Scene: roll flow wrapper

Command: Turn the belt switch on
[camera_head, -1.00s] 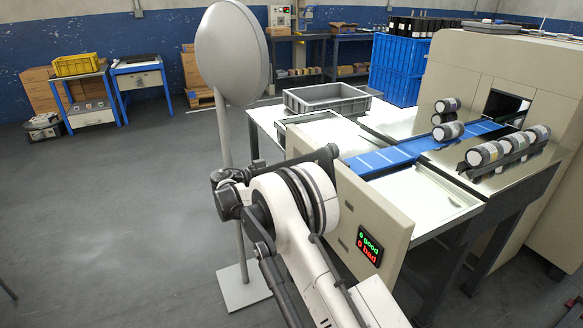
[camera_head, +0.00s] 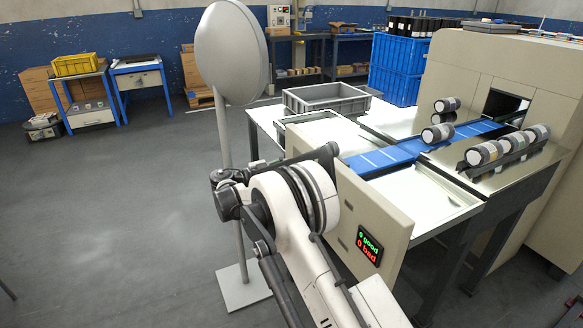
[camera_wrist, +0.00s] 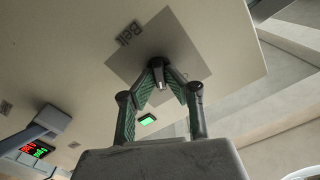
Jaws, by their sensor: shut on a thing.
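The beige panel (camera_wrist: 60,70) fills much of the wrist view and carries a label reading "Belt" (camera_wrist: 129,33). Beside the label is a darker square plate (camera_wrist: 140,60) with the belt switch (camera_wrist: 159,84) on it. My gripper (camera_wrist: 160,78) is shut on the switch, its green-padded fingers on either side; the fingers partly cover the switch. A green light (camera_wrist: 147,119) glows below the fingers. In the head view my gripper and the switch are hidden. The blue belt (camera_head: 378,160) carries a white-ended roll (camera_head: 437,134).
The display (camera_head: 369,246) reads 0 good and 0 bad. A grey crate (camera_head: 327,99) stands on the table. Several rolls (camera_head: 507,147) lie on a rack beside the belt. A round mirror on a stand (camera_head: 231,53) is close left of my arm. The floor at left is clear.

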